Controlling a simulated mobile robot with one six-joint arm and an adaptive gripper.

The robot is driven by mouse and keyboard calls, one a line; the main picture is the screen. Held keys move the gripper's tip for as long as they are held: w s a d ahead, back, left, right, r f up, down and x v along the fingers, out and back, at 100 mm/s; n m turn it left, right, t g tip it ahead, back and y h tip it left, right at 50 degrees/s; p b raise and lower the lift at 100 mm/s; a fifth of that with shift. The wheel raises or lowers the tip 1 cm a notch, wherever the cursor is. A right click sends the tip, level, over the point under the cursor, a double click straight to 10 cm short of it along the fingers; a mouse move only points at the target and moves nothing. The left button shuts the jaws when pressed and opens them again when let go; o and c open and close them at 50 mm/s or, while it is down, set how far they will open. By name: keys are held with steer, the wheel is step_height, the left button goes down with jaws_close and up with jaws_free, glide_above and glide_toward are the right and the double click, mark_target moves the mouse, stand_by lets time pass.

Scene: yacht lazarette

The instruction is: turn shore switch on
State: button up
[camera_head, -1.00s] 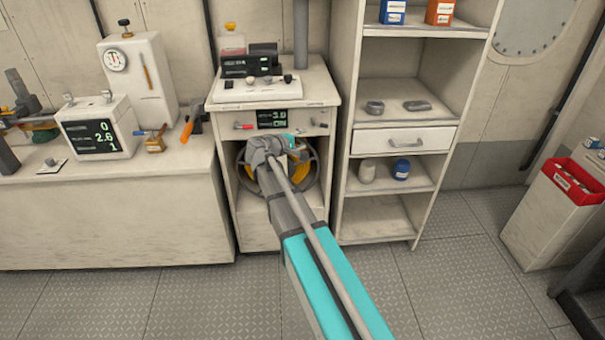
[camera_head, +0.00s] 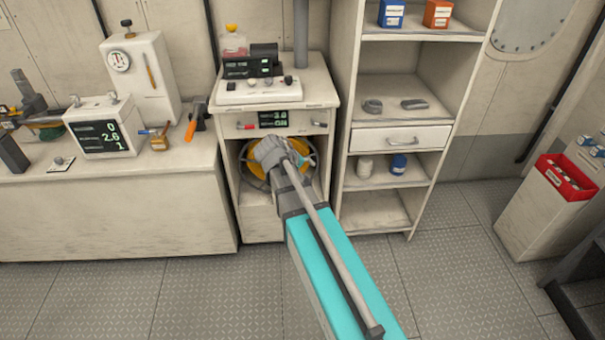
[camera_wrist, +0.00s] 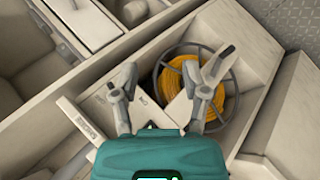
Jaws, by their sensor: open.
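The cabinet (camera_head: 230,215) has a front panel with a small lit display (camera_head: 273,119). A red-handled lever (camera_head: 247,127) is left of the display and a small grey lever (camera_head: 319,125) is right of it. I cannot tell which control is the shore switch. My gripper is mostly hidden behind my wrist in the head view, below the panel and in front of the yellow cable reel (camera_head: 257,176). In the wrist view my gripper (camera_wrist: 172,72) is open and empty, its two fingers spread above the cabinet front. The reel (camera_wrist: 185,85) shows between and behind them.
A white control box (camera_head: 258,90) stands on the cabinet. Left is a counter (camera_head: 120,205) with a meter box (camera_head: 103,128) and tools. Right is a shelf unit (camera_head: 345,150) with a drawer (camera_head: 400,139). A red bin (camera_head: 563,177) stands far right. The floor in front is clear.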

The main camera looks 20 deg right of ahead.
steer(key=shift+s+a+r+m+g+y+p, duration=0.15)
steer(key=shift+s+a+y+p, duration=0.25)
steer(key=shift+s, duration=0.35)
steer(key=shift+s+a+f+m+g+y+p, duration=0.1)
steer(key=shift+s+a+m+g+y+p, duration=0.1)
steer(key=shift+s+a+y+p, duration=0.35)
steer(key=shift+s+a+r+m+g+y+p, duration=0.15)
steer(key=shift+s+a, duration=0.2)
steer(key=shift+s, duration=0.55)
